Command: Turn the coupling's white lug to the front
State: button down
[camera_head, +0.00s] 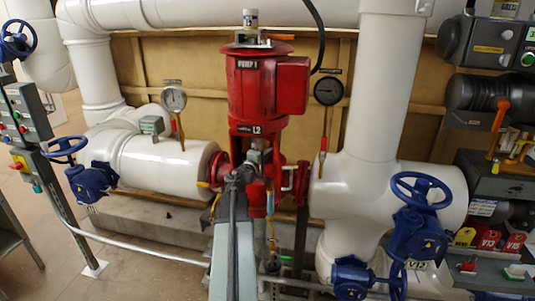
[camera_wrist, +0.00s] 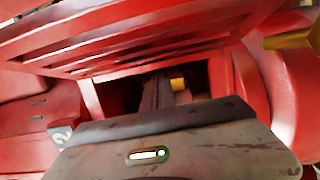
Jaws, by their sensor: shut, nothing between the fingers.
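The red pump (camera_head: 265,92) stands upright in the middle of the head view. My arm reaches up to its red lower frame, and my gripper (camera_head: 259,157) is in front of that frame, hiding much of it. In the wrist view my shut gripper (camera_wrist: 163,92) points into a dark opening (camera_wrist: 118,92) in the red frame. Nothing shows between its fingers. A small yellow-orange piece (camera_wrist: 178,84) shows at the fingers' right side; I cannot tell what it belongs to. I cannot make out the coupling or a white lug in either view.
Red ribs (camera_wrist: 140,45) cross above the gripper, and red walls stand close on both sides. White pipes (camera_head: 160,165) with blue handwheels (camera_head: 420,188) flank the pump. A grey panel stands at the left, and tools hang on the right. Open floor (camera_head: 135,275) lies at lower left.

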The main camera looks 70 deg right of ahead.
jog(key=w+a, duration=0.1)
jog(key=a, duration=0.6)
jog(key=shift+w+a, duration=0.3)
jog(key=shift+w, duration=0.1)
